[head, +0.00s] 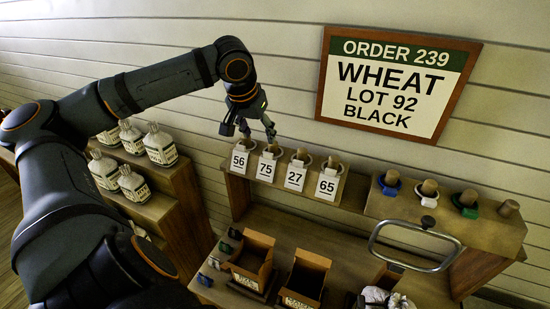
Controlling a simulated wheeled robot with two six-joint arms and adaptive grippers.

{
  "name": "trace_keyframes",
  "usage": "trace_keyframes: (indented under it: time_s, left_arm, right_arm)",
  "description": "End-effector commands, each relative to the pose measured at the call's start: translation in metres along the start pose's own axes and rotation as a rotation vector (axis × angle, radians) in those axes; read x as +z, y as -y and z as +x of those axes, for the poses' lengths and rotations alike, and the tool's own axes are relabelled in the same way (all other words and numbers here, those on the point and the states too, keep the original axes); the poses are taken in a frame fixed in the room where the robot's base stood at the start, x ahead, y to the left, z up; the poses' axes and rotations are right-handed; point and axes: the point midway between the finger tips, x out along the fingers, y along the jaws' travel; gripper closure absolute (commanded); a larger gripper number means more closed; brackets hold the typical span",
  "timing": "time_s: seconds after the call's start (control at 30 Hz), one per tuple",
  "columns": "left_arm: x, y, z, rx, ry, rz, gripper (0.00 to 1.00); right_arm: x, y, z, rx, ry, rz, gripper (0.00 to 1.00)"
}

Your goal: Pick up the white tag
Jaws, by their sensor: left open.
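The white tag (429,201) hangs at a wooden peg on the shelf at the right, between a blue tag (388,187) and a green tag (466,208). My left gripper (249,136) is open and empty. It points down above the number cards 56 (240,159) and 75 (266,168), well to the left of the white tag. My right gripper is not in view.
Cards 27 (295,177) and 65 (328,185) hang beside the others. A bare peg (508,209) stands at far right. A grey metal loop (404,263) rises before the right shelf. Two open boxes (250,255) stand below. An order sign (397,84) hangs above.

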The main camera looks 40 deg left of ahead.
Motion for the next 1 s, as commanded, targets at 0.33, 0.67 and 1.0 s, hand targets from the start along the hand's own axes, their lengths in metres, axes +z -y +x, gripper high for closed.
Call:
trace_keyframes:
  time_s: [0.33,0.67,1.0]
  left_arm:
    - [0.0,0.0,0.048,-0.002,0.003,0.0,0.43]
    - [-0.002,0.0,0.061,-0.01,0.006,0.005,0.43]
    - [-0.004,-0.004,0.101,-0.002,0.003,0.002,0.43]
  right_arm:
    - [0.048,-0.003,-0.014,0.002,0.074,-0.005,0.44]
    - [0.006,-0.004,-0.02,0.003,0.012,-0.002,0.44]
    - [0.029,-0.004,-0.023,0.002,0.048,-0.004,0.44]
